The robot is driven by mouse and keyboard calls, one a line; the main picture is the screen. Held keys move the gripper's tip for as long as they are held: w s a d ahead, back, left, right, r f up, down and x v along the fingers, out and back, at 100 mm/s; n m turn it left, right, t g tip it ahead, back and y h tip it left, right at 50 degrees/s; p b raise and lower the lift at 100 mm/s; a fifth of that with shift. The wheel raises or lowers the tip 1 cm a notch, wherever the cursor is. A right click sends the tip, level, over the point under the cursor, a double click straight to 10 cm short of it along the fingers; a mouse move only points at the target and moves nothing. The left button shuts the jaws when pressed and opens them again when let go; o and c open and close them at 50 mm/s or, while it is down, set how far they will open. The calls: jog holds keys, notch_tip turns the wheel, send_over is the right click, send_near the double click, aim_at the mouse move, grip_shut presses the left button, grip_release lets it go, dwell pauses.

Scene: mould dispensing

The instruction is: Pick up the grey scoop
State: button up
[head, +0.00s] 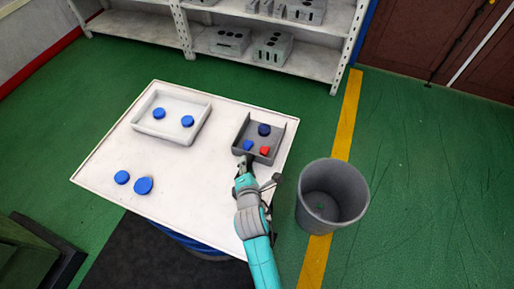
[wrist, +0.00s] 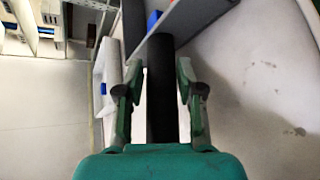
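The grey scoop (head: 284,140) lies at the right end of the white table (head: 190,215), its handle side towards my arm. It holds a dark blue disc (head: 264,129), a smaller blue piece (head: 248,144) and a red piece (head: 265,150). My gripper (head: 246,166) is at its near side. In the wrist view, the scoop's dark handle (wrist: 160,110) runs between the fingers of my gripper (wrist: 157,82). The fingers are apart, with a light gap showing between the left finger and the handle. Contact with the right finger is unclear.
A white tray (head: 204,124) with two blue discs stands at the table's back left. Two blue discs (head: 143,186) lie at the front left. A grey bin (head: 345,215) stands on the floor right of my arm. Shelves (head: 140,27) with grey blocks are behind. The table's middle is clear.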

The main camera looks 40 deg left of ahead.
jog(key=shift+w+a+f, duration=0.2)
jog(key=shift+w+a, duration=0.05)
jog(key=shift+w, duration=0.1)
grip_shut()
notch_tip(320, 180, up, 10)
jog(key=shift+r, duration=0.1)
dwell(0.4)
